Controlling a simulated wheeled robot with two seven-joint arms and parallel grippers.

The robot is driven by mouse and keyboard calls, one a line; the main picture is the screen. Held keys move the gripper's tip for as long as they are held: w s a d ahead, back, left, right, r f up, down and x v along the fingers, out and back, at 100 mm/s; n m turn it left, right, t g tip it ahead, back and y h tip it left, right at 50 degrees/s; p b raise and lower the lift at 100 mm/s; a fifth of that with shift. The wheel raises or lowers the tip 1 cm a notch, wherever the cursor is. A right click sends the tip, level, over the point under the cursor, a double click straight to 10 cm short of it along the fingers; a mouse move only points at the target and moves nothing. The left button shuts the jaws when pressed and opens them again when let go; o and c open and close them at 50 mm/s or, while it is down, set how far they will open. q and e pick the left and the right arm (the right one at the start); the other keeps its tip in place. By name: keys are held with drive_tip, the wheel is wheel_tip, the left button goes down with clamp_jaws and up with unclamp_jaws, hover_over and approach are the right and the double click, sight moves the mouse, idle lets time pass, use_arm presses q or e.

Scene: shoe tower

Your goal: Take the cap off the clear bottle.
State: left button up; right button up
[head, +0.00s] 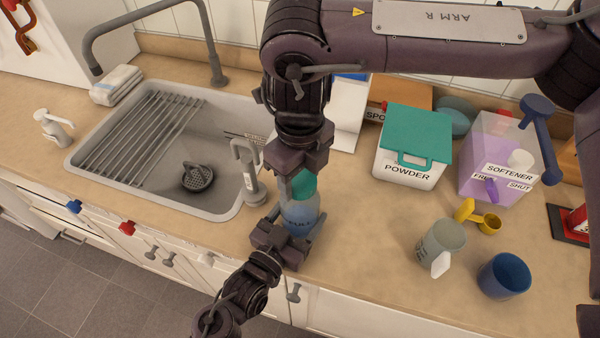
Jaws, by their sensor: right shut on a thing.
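The clear bottle (299,213) stands upright on the counter right of the sink, with bluish content and a label partly hidden. Its teal cap (303,184) is at its top. My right gripper (302,174) comes down from above and is shut on the cap; its fingers partly hide the cap. I cannot tell whether the cap still touches the bottle's neck. My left gripper (297,222) reaches in from the front, low on the bottle, with a finger on either side of it. Its palm hides the bottle's lower front, and I cannot tell whether the fingers press on it.
A grey soap dispenser (250,175) stands close left of the bottle, by the sink (215,205). To the right are a powder box (408,165), a purple softener container (500,165), a grey cup (440,243), a yellow scoop (488,223) and a blue cup (503,276). The counter between is clear.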

drive_tip(key=n, duration=0.6)
drive_tip(key=shift+n, duration=0.4)
drive_tip(key=n, duration=0.7)
drive_tip(key=shift+r, duration=0.25)
drive_tip(key=shift+r, duration=0.95)
